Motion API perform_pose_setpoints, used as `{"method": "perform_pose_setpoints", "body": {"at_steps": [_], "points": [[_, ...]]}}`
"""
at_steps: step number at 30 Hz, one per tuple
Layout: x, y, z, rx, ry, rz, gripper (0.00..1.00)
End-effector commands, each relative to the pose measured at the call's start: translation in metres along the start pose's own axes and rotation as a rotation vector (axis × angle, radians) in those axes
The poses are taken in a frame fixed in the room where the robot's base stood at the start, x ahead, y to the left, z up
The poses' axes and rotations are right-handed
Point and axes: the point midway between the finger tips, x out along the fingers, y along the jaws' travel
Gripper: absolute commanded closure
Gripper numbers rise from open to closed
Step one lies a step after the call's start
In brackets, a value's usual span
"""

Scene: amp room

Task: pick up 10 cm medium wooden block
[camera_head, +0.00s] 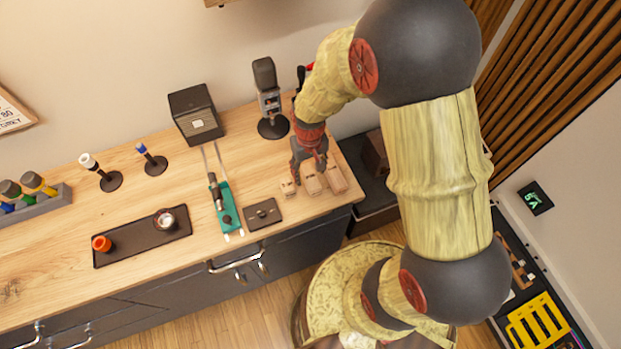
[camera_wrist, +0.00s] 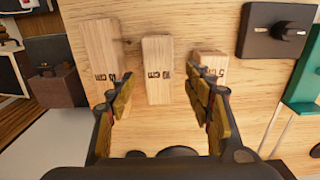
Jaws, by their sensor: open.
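Three pale wooden blocks lie side by side on the wooden counter (camera_head: 130,205). In the head view they are a small left one (camera_head: 288,188), a medium middle one (camera_head: 312,182) and a longer right one (camera_head: 337,179). In the wrist view the order is reversed: long block (camera_wrist: 102,48), medium block (camera_wrist: 157,70), small block (camera_wrist: 209,66). My gripper (camera_head: 306,163) is open and empty above the blocks. In the wrist view its fingers (camera_wrist: 155,86) frame the medium block's near end; contact is not visible.
A dark plate with a knob (camera_head: 262,214) and a teal tool on rails (camera_head: 224,206) lie left of the blocks. A microphone on a stand (camera_head: 267,95) and a black speaker box (camera_head: 196,113) stand behind. The counter's right edge is close to the long block.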

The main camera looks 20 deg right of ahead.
Motion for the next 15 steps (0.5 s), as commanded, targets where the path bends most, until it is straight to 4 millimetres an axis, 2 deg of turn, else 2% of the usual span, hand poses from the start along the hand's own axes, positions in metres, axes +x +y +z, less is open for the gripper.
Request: {"method": "perform_pose_setpoints", "body": {"at_steps": [7,15], "points": [[0.037,0.002,0.001,0.000,-0.004,0.000,0.48],[0.043,0.001,0.001,0.000,-0.002,0.000,0.48]]}}
